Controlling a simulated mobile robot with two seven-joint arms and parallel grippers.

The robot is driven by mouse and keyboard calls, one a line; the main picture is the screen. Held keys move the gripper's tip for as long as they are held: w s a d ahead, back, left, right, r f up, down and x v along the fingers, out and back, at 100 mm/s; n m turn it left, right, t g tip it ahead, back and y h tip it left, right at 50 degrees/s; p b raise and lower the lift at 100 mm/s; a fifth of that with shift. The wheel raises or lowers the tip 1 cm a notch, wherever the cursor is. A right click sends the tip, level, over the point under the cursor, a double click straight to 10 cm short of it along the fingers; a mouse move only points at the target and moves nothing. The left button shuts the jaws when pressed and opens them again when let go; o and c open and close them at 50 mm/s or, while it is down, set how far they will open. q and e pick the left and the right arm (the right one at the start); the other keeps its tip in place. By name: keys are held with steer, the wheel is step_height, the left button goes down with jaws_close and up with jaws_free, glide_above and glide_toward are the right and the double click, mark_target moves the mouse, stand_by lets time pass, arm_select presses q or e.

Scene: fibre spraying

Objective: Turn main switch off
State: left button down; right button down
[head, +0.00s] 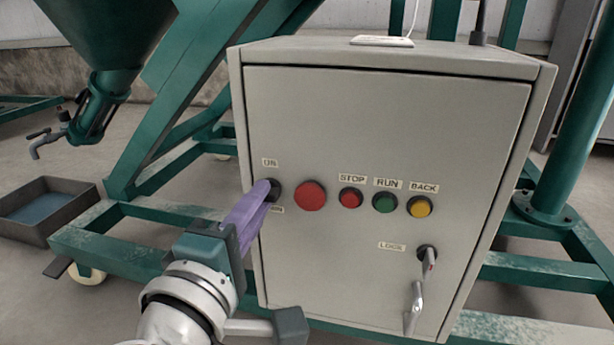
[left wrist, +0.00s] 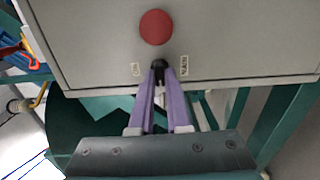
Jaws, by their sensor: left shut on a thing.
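The main switch is a small black rotary knob (head: 274,190) at the left edge of the grey control box door. A label reading ON sits above it and another label, partly covered, sits below it. My left gripper (head: 266,190) has purple fingers and reaches in from the lower left, its tips at the knob. In the left wrist view, the fingers (left wrist: 159,80) are on both sides of the black knob (left wrist: 158,66), shut on it. The knob's exact angle is hard to tell behind the fingers. My right gripper is not in view.
Right of the knob are a large red button (head: 310,196), a red STOP button (head: 350,198), a green RUN button (head: 384,202) and a yellow BACK button (head: 420,206). A lock handle (head: 414,305) hangs lower right. Green frame beams (head: 120,250) surround the box.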

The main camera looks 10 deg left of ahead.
arm_select(q)
steer(key=c, duration=0.9)
jaws_free()
steer(key=s+p, duration=0.3)
steer(key=s, duration=0.7)
steer(key=shift+a, duration=0.15)
